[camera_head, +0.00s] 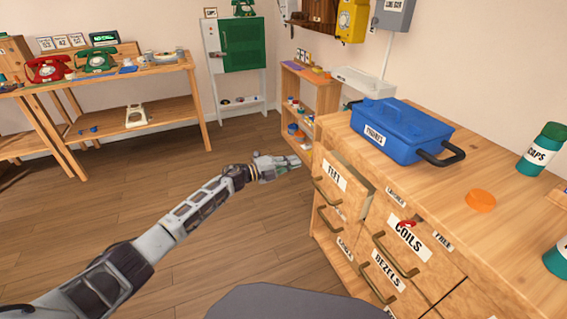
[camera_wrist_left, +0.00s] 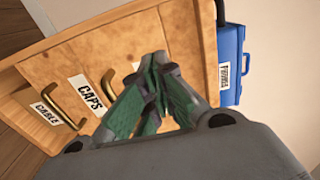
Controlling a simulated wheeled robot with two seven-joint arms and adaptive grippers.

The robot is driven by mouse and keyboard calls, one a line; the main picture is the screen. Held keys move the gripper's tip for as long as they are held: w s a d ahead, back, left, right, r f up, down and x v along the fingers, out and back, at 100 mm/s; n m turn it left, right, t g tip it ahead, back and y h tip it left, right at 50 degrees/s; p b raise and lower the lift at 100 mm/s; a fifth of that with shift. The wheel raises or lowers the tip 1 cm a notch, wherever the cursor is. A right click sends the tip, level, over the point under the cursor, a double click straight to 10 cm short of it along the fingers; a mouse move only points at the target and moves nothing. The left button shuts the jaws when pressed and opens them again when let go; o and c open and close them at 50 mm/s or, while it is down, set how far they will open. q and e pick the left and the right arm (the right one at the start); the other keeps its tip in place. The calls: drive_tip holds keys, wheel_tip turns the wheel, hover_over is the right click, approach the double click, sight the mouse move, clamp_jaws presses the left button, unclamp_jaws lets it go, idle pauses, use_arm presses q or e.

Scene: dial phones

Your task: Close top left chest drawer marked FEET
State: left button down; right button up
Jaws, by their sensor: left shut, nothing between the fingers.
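The wooden chest (camera_head: 450,270) stands at the right of the head view. Its top left drawer, marked FEET (camera_head: 335,177), stands partly pulled out, with a gap showing behind its front and a curved handle on it. My left gripper (camera_head: 294,161) is shut and empty, in the air just left of the FEET drawer front; I cannot tell whether they touch. In the left wrist view the shut fingers (camera_wrist_left: 158,65) show before the chest, with the CAPS label (camera_wrist_left: 90,94) and CABLE label (camera_wrist_left: 44,113) beside them. My right gripper is out of view.
A blue toolbox (camera_head: 395,128) sits on the chest top, with an orange disc (camera_head: 481,200) and a green-capped CAPS jar (camera_head: 541,148). The COILS drawer (camera_head: 408,245) is beside FEET. A low shelf (camera_head: 322,97) stands behind. Open floor lies left.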

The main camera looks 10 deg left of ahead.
use_arm(q)
drive_tip(key=shift+p+v, duration=0.4)
drive_tip(key=shift+v, duration=1.45)
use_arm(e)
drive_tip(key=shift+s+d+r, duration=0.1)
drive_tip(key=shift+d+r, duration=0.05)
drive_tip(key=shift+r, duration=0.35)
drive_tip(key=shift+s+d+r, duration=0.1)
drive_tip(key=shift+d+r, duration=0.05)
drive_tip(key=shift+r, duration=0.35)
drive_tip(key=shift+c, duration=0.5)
